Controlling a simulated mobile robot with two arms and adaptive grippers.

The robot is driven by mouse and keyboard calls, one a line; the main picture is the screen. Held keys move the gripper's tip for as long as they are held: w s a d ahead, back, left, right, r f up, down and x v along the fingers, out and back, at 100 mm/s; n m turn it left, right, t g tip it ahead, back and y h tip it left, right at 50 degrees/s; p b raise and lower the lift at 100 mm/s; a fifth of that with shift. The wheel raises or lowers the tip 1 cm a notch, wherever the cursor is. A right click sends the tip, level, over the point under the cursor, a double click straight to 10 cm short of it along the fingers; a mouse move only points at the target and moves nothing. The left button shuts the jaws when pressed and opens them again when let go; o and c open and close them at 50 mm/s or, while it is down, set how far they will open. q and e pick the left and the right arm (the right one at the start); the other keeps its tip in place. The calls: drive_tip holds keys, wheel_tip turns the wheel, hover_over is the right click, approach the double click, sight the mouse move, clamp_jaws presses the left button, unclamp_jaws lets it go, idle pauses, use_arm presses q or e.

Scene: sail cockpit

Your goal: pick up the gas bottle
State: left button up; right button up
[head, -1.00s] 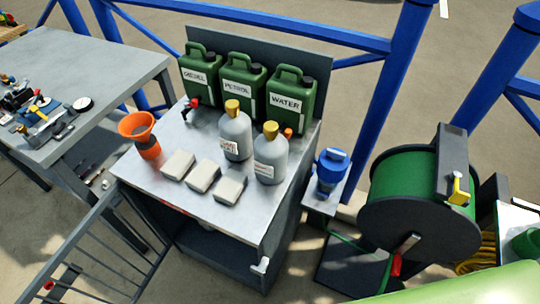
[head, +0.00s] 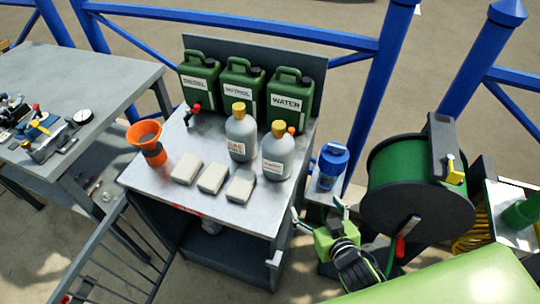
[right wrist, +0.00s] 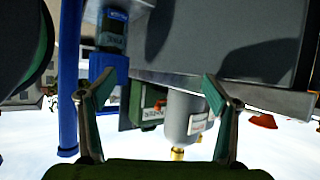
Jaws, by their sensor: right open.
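Two grey bottles with yellow caps stand upright on the metal cabinet top (head: 150,185) in the head view. The rear left bottle (head: 240,143) has a label with red print that I read only in part; the front right bottle (head: 276,165) has a smaller label. My right gripper (head: 316,206) is open and empty, in front of and to the right of the cabinet, apart from both bottles. In the right wrist view, upside down, a grey bottle (right wrist: 184,112) shows beyond the open fingers (right wrist: 158,80). My left gripper is not in view.
Three green jerrycans (head: 242,85) stand behind the bottles. Three pale blocks (head: 212,179) lie in front, with an orange funnel (head: 146,136) at the left. A blue container (head: 332,163) and a hose reel (head: 420,190) stand right of the cabinet.

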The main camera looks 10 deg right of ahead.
wheel_tip(320, 180, up, 8)
drive_tip(key=w+a+r+t+y, duration=0.1)
drive_tip(key=w+a+t, duration=0.1)
drive_tip(key=t, duration=0.1)
drive_tip(key=n+t+y, duration=0.2)
drive_tip(key=y, duration=0.1)
approach(285, 156)
drive_tip(key=w, duration=0.1)
drive_tip(key=p+x, duration=0.1)
drive_tip(key=x, duration=0.7)
drive_tip(key=shift+w+f+p, duration=0.1)
drive_tip(key=shift+p, duration=0.25)
drive_tip(key=p+x, duration=0.1)
drive_tip(key=x, duration=0.3)
drive_tip(key=shift+w, duration=0.4)
drive_tip(key=shift+w+a, duration=0.1)
drive_tip(key=shift+w, duration=0.2)
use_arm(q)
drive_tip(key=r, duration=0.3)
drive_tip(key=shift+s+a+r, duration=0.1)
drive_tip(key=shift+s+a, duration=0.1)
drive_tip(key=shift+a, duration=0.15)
use_arm(e)
drive_tip(key=shift+s, duration=0.1)
drive_tip(key=shift+c, duration=0.3)
drive_tip(key=c, duration=1.9)
drive_tip(key=shift+r, duration=0.25)
